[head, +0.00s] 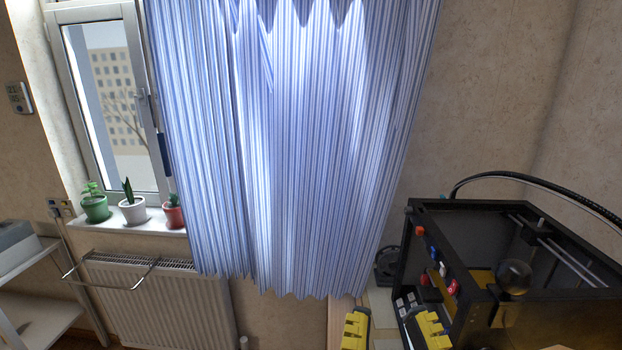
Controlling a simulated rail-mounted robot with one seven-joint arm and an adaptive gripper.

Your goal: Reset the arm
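My gripper (392,328) shows at the bottom edge of the head view, right of the middle. Its two yellow and black fingertips stand well apart, with nothing seen between them. The rest of the gripper and the arm are out of the frame. The fingertips appear just left of a black box-shaped machine frame (478,210); how far apart they are in depth I cannot tell.
A striped blue curtain (300,150) hangs over the window (105,90). Potted plants (132,208) stand on the sill above a white radiator (165,305). A shelf unit (40,268) is at the left. A black cable (545,183) arches over the machine.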

